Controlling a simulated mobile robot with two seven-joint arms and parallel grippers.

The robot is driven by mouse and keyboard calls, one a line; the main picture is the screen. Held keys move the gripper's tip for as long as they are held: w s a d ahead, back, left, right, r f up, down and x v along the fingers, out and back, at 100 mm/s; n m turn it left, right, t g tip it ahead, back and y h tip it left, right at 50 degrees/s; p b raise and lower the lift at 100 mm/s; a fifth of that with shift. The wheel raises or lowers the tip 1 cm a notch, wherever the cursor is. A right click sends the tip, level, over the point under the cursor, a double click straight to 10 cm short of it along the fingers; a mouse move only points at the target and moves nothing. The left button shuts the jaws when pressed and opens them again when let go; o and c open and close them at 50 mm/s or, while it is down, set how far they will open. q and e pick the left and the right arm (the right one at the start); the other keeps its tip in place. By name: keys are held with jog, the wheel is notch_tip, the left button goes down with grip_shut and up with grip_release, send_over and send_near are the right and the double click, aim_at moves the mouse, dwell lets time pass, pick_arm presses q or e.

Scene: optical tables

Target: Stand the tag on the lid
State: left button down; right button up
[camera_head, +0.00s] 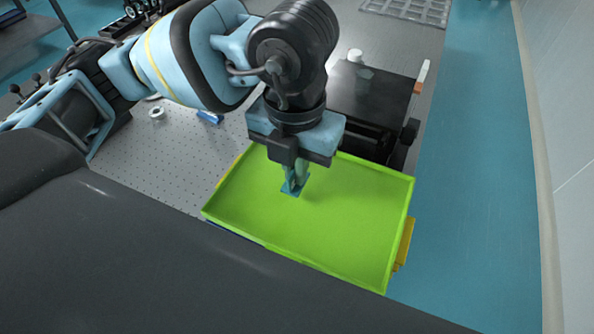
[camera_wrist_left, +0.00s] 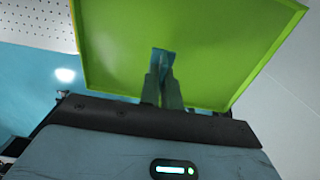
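The lid (camera_head: 345,215) is a bright green, shallow-rimmed rectangle lying flat, and it fills much of the wrist view (camera_wrist_left: 215,40). My left gripper (camera_head: 293,186) points down over the left-middle part of the lid. Its narrow fingers are close together around a small blue piece, which I take to be the tag (camera_wrist_left: 163,57). The fingers hide part of it. I cannot tell whether its lower edge touches the lid. My right gripper is not in view.
A black device (camera_head: 370,105) stands just behind the lid. A yellow part (camera_head: 404,243) sticks out at the lid's right side. A blue item (camera_head: 209,117) and a white ring (camera_head: 157,112) lie on the perforated table (camera_head: 150,165). The lid's right half is bare.

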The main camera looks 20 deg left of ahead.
pick_arm(q)
jog(key=shift+w, duration=0.2)
jog(key=shift+w+a+f, duration=0.1)
jog(key=shift+w+f, duration=0.1)
jog(key=shift+f, duration=0.7)
jog(key=shift+w+a+f, duration=0.1)
jog(key=shift+w+f, duration=0.1)
jog(key=shift+f, duration=0.7)
jog(key=shift+f, duration=0.2)
jog(key=c, duration=1.6)
grip_release()
jog(key=shift+r, duration=0.1)
notch_tip(320, 180, up, 12)
jog(key=shift+r+p, duration=0.1)
jog(key=shift+p, duration=0.35)
